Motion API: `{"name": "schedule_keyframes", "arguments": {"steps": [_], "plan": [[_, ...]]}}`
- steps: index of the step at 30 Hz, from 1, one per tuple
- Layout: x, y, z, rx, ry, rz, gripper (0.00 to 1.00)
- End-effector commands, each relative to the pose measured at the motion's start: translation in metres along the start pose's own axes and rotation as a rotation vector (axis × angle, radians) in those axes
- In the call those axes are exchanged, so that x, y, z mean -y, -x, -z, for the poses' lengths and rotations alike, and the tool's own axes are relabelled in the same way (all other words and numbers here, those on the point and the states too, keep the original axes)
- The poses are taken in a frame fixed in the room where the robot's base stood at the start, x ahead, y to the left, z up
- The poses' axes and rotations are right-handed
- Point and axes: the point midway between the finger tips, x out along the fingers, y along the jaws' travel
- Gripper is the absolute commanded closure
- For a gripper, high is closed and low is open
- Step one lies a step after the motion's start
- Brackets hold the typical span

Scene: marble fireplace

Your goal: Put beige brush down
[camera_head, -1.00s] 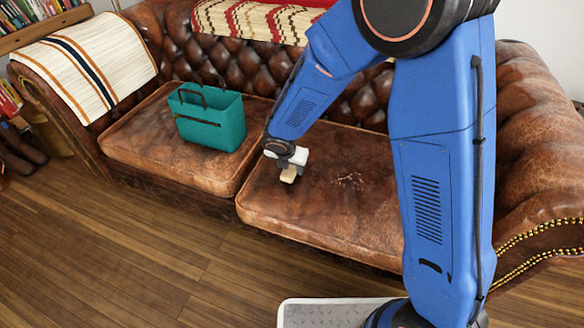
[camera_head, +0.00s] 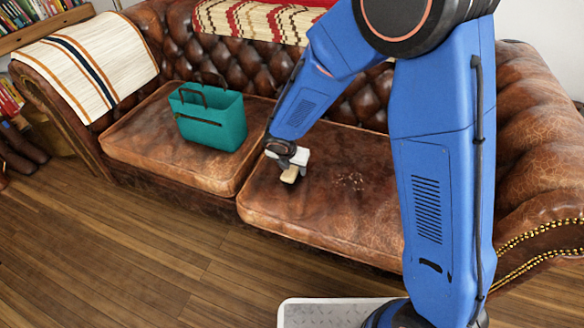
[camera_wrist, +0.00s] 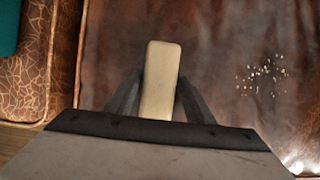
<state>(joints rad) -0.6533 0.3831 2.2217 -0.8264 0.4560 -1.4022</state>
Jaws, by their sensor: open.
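The beige brush (camera_head: 290,174) is at the end of my arm, over the right seat cushion (camera_head: 330,215) of the brown leather sofa. In the wrist view the brush (camera_wrist: 161,72) stands out between the two dark fingers of my gripper (camera_wrist: 158,95). My gripper also shows in the head view (camera_head: 288,160). The fingers are open, one on each side of the brush. The brush appears to be at the cushion's surface; its underside is hidden. A patch of pale crumbs (camera_head: 350,181) lies on the cushion to the right of the brush.
A teal bag (camera_head: 210,122) stands on the left seat cushion, left of my gripper. A striped throw (camera_head: 88,62) covers the left armrest, and a red and cream blanket (camera_head: 262,20) hangs over the backrest. The cushion's front part is clear.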

Motion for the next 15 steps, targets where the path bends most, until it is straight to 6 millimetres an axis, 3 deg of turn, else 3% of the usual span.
{"name": "schedule_keyframes", "arguments": {"steps": [5,15], "plan": [[0.001,0.021,0.0,0.0,0.0,0.0,0.44],[-0.001,0.082,-0.001,0.003,0.001,-0.005,0.44]]}}
